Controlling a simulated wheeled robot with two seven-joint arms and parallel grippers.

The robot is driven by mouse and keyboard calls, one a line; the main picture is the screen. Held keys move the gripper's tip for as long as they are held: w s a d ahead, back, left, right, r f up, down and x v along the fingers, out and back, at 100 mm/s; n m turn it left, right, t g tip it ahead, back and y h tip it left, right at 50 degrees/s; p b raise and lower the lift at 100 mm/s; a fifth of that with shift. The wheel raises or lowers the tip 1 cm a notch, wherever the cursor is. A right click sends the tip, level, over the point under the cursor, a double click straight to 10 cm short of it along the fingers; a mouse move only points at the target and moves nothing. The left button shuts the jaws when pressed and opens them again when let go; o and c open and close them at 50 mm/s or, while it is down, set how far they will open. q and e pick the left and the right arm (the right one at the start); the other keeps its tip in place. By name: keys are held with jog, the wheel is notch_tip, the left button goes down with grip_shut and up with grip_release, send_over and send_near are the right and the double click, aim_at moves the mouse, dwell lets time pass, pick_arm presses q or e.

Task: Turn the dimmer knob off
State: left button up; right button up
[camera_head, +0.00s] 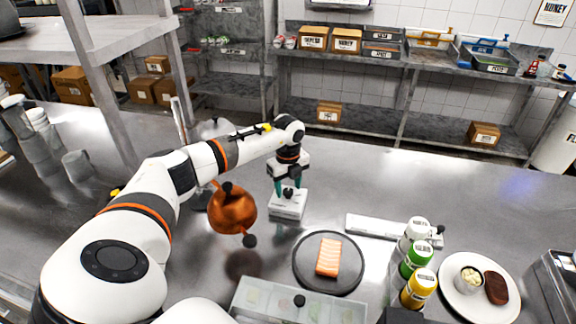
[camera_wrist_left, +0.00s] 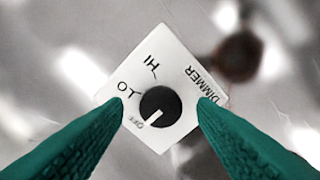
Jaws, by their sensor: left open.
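A white dimmer box (camera_head: 287,207) with a black knob (camera_head: 287,193) sits on the steel counter, right of the copper pot. In the left wrist view the box (camera_wrist_left: 178,62) shows the labels HI, LO, OFF and DIMMER. There the knob (camera_wrist_left: 163,103) has a white mark pointing down and slightly left, near the OFF label. My left gripper (camera_head: 288,187) is above the box, pointing down. In the left wrist view its green fingertips (camera_wrist_left: 160,98) are apart on either side of the knob, with nothing held. My right gripper is not in view.
A copper pot (camera_head: 232,208) is close left of the box. A dark plate with salmon (camera_head: 355,284) is in front right. A lidded tray (camera_head: 262,300), bottles (camera_head: 416,262) and a white plate (camera_head: 452,300) are nearer the front. Counter behind the box is clear.

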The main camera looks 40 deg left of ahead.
aim_at(288, 190)
pick_arm(q)
notch_tip(288, 190, up, 12)
jog(key=b, duration=0.3)
jog(key=shift+f, duration=0.25)
